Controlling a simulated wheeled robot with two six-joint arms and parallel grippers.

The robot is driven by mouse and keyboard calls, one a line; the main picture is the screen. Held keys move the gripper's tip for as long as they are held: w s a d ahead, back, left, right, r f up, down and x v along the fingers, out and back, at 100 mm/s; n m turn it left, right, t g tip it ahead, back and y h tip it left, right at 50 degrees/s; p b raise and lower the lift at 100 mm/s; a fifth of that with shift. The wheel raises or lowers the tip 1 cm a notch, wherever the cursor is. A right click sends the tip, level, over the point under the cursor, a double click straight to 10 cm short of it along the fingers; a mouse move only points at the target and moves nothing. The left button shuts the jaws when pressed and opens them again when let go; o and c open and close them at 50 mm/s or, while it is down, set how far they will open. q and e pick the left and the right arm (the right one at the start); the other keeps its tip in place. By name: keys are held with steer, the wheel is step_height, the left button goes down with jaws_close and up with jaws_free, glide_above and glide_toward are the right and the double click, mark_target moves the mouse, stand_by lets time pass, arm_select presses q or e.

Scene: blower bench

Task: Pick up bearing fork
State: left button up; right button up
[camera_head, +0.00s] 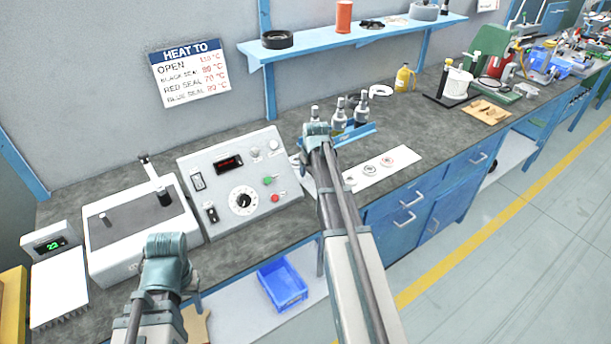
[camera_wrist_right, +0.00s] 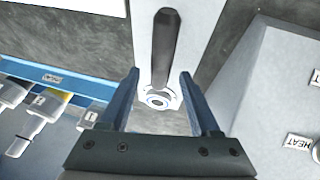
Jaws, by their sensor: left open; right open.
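In the right wrist view a tool with a black handle (camera_wrist_right: 164,45) and a pale metal end with a round hole lies on a light plate; it looks like the bearing fork. My right gripper (camera_wrist_right: 160,92) is open, with one finger on each side of the metal end. I cannot tell how far the fingers are above it. In the head view my right gripper (camera_head: 316,136) is over the bench beside the control panel, and the arm hides the tool. My left gripper (camera_head: 166,262) is open and low over the bench's front edge, its fingers mostly hidden.
The control panel (camera_head: 240,180) stands just left of my right gripper. A blue rack (camera_head: 358,131) with several bottle-like items is at its right. A white strip (camera_head: 395,160) with small rings lies in front. A blue bin (camera_head: 283,286) sits on the shelf below.

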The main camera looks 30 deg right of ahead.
mark_target(310, 169)
steer(key=shift+f, duration=0.1)
jaws_close()
stand_by(0.3)
stand_by(0.4)
step_height(310, 169, up, 4)
steer(key=p, duration=0.4)
steer(key=s, duration=1)
steer(key=s+r+p, duration=0.1)
steer(key=s, duration=0.5)
steer(key=shift+a, duration=0.25)
steer(key=shift+r, duration=0.15)
steer(key=shift+r+p, duration=1.1)
steer(key=shift+p, duration=0.3)
